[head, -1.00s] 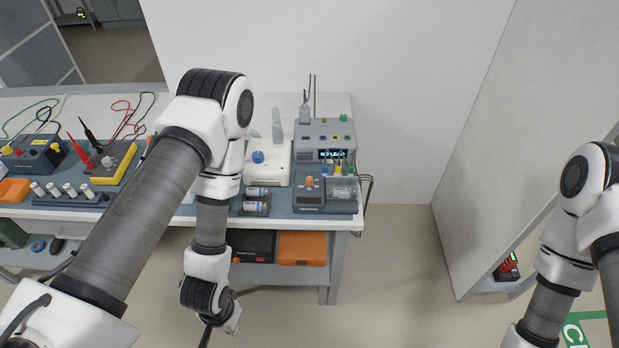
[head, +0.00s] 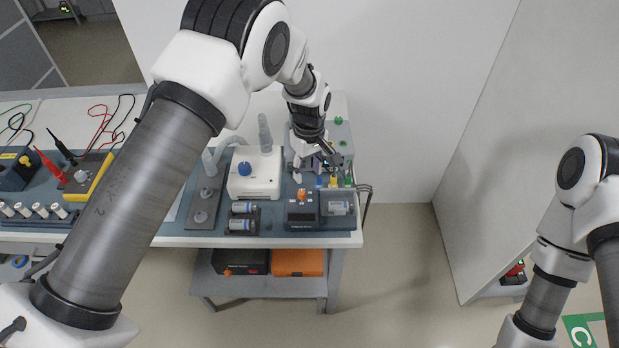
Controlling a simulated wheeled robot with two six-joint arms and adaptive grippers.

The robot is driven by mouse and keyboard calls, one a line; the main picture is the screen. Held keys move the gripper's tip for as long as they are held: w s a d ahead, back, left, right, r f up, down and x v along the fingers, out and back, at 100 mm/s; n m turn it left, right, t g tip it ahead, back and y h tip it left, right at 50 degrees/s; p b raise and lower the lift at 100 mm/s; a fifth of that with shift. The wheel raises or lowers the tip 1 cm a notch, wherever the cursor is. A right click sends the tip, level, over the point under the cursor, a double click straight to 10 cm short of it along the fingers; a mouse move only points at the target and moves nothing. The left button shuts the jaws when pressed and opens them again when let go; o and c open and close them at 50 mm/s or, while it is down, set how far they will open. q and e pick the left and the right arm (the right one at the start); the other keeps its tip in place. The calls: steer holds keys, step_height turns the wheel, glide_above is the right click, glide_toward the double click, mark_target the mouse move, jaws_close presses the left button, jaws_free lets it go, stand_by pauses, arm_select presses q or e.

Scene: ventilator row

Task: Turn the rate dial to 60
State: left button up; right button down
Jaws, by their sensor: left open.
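On the bench, a white unit (head: 254,180) carries a blue knob (head: 245,168). To its right, a dark grey box (head: 302,215) carries an orange knob (head: 302,194). My left gripper (head: 317,168) is open and empty, fingers pointing down in front of the grey unit, just behind the orange knob. My right gripper is below the picture; only its arm shows at right.
Batteries lie in a small black holder (head: 242,217) left of the dark grey box. Meters with red and black leads are at left. An orange case (head: 298,262) sits on the shelf below. The floor right of the bench is clear.

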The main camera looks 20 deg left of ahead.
mark_target(303, 191)
arm_select(q)
steer(key=s+f, duration=0.1)
steer(key=s, duration=0.1)
steer(key=s+a+f+p, duration=0.1)
steer(key=f, duration=0.1)
steer(key=shift+s+a, duration=0.1)
steer(key=shift+s, duration=0.25)
steer(key=shift+w+d+f, duration=0.15)
steer(key=shift+w+f, duration=0.15)
steer(key=shift+f, duration=0.3)
steer(key=shift+w+d+f, duration=0.1)
steer(key=shift+w+f, duration=0.15)
steer(key=shift+f, duration=0.3)
steer(key=shift+w+f, duration=0.25)
steer(key=shift+s+r, duration=0.25)
steer(key=shift+c, duration=1.3)
steer(key=shift+s+a+r, duration=0.1)
steer(key=shift+s, duration=0.05)
steer(key=c, duration=0.6)
jaws_close()
arm_select(e)
steer(key=shift+s+a+r, duration=0.1)
steer(key=shift+s+r, duration=0.75)
steer(key=shift+r, duration=0.25)
